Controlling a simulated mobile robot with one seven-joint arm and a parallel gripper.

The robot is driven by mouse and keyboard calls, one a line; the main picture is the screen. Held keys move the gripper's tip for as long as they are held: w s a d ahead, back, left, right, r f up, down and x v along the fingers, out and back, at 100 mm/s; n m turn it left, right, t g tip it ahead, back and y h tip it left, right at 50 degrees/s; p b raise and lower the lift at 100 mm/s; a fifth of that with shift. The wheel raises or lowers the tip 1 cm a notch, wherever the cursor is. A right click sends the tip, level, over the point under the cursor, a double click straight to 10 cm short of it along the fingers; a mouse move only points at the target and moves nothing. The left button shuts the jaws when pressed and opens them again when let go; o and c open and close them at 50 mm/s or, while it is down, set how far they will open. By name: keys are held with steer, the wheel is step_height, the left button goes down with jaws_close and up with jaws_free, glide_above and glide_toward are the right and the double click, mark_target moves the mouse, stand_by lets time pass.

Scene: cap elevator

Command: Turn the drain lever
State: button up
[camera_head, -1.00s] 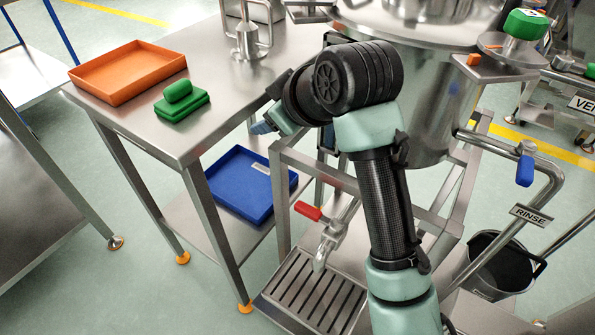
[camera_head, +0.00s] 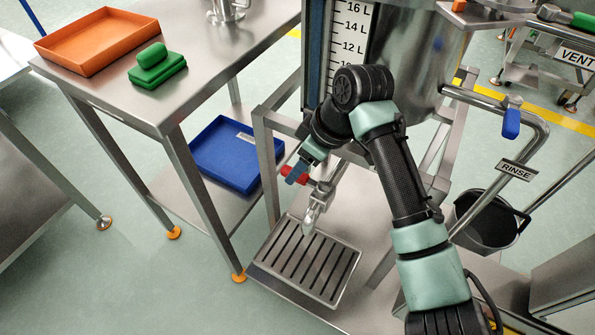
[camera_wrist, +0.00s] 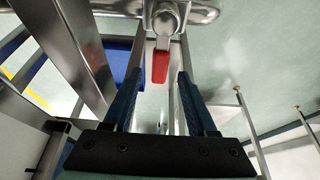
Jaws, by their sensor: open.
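The drain lever (camera_head: 296,175) has a red handle and sits on a metal drain valve with a spout (camera_head: 313,208) below the tank. In the wrist view the red lever (camera_wrist: 160,67) points toward me from the valve body (camera_wrist: 165,20). It lies between the lines of my two blue fingers, just beyond their tips. My gripper (camera_wrist: 157,75) is open and holds nothing. In the head view my gripper (camera_head: 297,174) is at the lever and partly covers it. I cannot tell whether a finger touches the lever.
A slotted drip tray (camera_head: 307,262) lies under the spout. Frame legs (camera_head: 266,165) stand close to the left of the valve. A blue tray (camera_head: 236,153) is on the lower shelf at left. A rinse pipe (camera_head: 515,172) and a black bucket (camera_head: 487,222) are at right.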

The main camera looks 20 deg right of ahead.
steer(key=shift+x, duration=1)
jaws_close()
stand_by(0.8)
